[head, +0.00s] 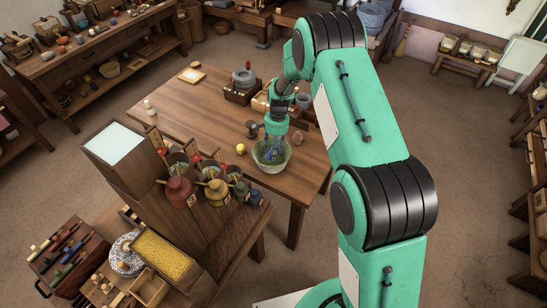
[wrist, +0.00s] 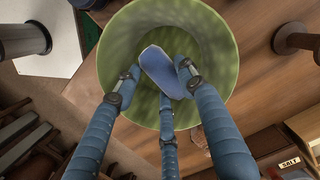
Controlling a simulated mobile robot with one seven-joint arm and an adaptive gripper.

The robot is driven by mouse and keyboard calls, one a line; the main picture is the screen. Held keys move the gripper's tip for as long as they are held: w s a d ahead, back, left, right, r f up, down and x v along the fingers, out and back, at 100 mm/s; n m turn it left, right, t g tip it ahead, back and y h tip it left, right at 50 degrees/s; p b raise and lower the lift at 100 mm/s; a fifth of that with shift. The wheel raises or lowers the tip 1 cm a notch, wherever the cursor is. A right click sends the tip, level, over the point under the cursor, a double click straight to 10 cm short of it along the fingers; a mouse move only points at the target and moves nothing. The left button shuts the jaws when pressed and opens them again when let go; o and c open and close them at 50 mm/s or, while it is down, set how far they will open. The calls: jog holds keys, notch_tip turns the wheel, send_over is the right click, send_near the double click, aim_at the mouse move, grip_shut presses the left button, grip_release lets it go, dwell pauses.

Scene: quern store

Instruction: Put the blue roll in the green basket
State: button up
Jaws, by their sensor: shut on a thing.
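The green basket (head: 284,164) stands on the wooden table near its front edge. In the wrist view the basket (wrist: 113,50) is open toward my camera and fills the upper middle. My gripper (head: 270,150) points down into the basket's mouth. In the wrist view my gripper (wrist: 158,78) has its blue-grey fingers closed around the blue roll (wrist: 160,66). The roll lies within the outline of the basket's opening. I cannot tell whether it touches the basket's floor. In the head view the fingers and basket wall mostly hide the roll.
A yellow ball (head: 241,148) and a dark spool-shaped object (head: 252,129) stand left of the basket. A brown egg-like object (head: 301,138) is at its right. Behind are wooden boxes (head: 241,95). A shelf with several jars (head: 178,192) stands at front left.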

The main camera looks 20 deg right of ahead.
dwell(0.3)
jog(key=shift+f, duration=1.9)
jog(key=shift+f+b, duration=0.15)
jog(key=shift+b, duration=0.15)
jog(key=o, duration=1)
jog(key=shift+c, duration=0.2)
jog(key=r, duration=0.4)
jog(key=d+r+p, duration=0.1)
jog(key=r, duration=0.3)
jog(key=w+r, duration=0.1)
jog(key=r, duration=0.3)
jog(key=shift+w+d+r+p, duration=0.1)
jog(key=shift+d+p, duration=0.05)
jog(key=shift+p, duration=0.25)
